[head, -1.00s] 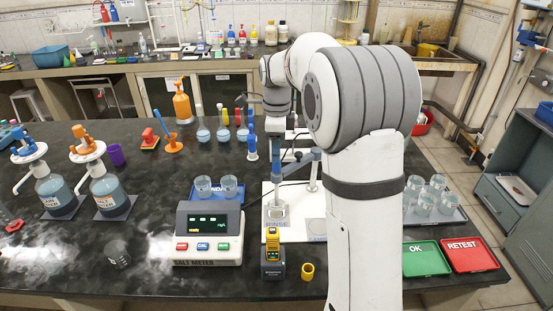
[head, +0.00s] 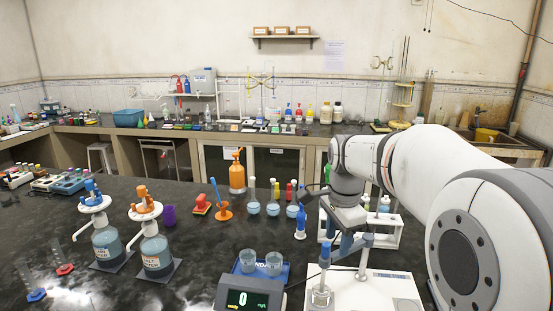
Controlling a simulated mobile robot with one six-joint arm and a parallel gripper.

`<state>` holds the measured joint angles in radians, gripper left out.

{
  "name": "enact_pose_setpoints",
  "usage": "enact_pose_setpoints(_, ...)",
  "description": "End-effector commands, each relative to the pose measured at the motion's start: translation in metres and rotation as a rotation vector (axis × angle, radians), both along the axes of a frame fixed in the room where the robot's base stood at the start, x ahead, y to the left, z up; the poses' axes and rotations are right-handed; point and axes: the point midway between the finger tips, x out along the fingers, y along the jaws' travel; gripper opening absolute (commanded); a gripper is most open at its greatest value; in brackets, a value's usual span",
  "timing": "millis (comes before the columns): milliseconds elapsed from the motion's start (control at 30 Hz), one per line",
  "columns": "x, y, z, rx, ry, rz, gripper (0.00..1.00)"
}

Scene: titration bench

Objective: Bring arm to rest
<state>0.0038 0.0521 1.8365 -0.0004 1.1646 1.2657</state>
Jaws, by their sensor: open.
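My white and grey arm enters from the right in the head view and reaches out over the black bench. My gripper (head: 314,189) is at its far end, a small dark shape pointing left beside the grey wrist. It is open and I see nothing held in it. It is close to the coloured-topped flasks (head: 273,208) and the blue-topped bottle (head: 300,224) in the picture; the exact gap is hard to tell. The wrist hides part of the white rack (head: 385,228) behind it.
The probe stand (head: 322,292) is below the wrist, beside a blue tray with two beakers (head: 261,263). The meter (head: 250,298) is cut off at the bottom edge. Two dispenser bottles (head: 106,245) (head: 156,252) stand left. An orange bottle (head: 237,175) stands farther back. Bare bench lies at left centre.

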Motion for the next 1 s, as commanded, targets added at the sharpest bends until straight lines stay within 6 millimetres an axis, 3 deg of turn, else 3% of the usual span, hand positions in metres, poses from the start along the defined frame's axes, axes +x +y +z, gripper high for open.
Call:
enact_pose_setpoints(33, -0.019, 0.0, 0.002, -0.009, -0.018, 0.093, 0.44)
enact_pose_setpoints(233, -0.088, 0.0, -0.006, -0.067, -0.08, 0.509, 0.44)
enact_pose_setpoints(500, -0.169, 0.0, -0.035, -0.173, -0.142, 1.018, 0.44)
enact_pose_setpoints(700, -0.196, 0.0, -0.052, -0.224, -0.16, 1.214, 0.44)
enact_pose_setpoints(1000, -0.2, 0.0, -0.055, -0.233, -0.16, 1.249, 0.44)
